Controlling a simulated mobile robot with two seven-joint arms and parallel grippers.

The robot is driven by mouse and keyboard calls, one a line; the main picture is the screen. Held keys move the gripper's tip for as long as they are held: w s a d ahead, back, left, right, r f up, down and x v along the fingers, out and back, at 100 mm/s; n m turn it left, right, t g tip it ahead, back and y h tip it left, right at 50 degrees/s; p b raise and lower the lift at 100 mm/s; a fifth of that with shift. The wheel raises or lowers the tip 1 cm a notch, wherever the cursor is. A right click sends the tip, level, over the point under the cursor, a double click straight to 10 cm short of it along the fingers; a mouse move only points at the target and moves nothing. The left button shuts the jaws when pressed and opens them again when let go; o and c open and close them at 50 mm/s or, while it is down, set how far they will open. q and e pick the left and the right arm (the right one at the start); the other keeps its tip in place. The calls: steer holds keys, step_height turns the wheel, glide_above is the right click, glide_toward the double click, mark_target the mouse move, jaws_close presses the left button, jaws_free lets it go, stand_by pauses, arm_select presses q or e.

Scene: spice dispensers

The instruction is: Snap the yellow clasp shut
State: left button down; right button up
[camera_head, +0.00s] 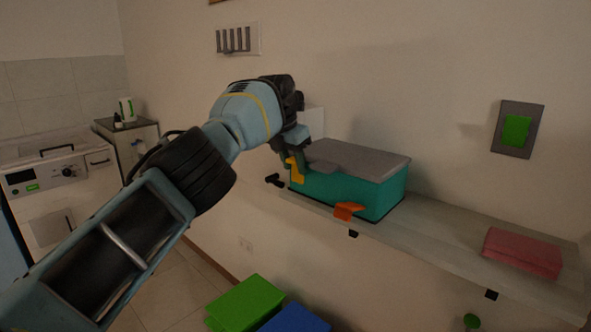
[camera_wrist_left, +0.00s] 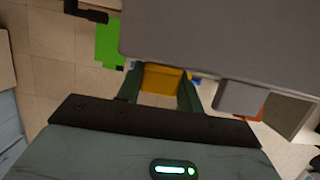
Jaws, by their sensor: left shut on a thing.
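A teal box (camera_head: 377,199) with a grey lid (camera_head: 365,157) stands on a wall shelf. The lid lies over the top of the box. The yellow clasp (camera_head: 296,170) is at the box's left front. My left gripper (camera_head: 290,158) is at this clasp, its fingers pointing down. In the left wrist view the yellow clasp (camera_wrist_left: 164,79) sits between my two fingers, below the edge of the grey lid (camera_wrist_left: 220,40), and the gripper is shut on it. The gripper partly hides the clasp, so I cannot tell whether it is latched. My right gripper is out of view.
An orange clasp (camera_head: 348,211) sticks out from the box's front, right of the yellow one. A pink block (camera_head: 522,252) lies on the shelf (camera_head: 440,232) farther right, with bare shelf between.

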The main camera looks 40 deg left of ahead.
arm_select(q)
steer(key=shift+d, duration=0.15)
steer(key=shift+w+r, duration=0.1)
steer(key=shift+r, duration=0.05)
steer(key=c, duration=0.9)
jaws_free()
steer(key=shift+w, duration=0.1)
steer(key=shift+r, duration=0.1)
steer(key=shift+r, duration=0.1)
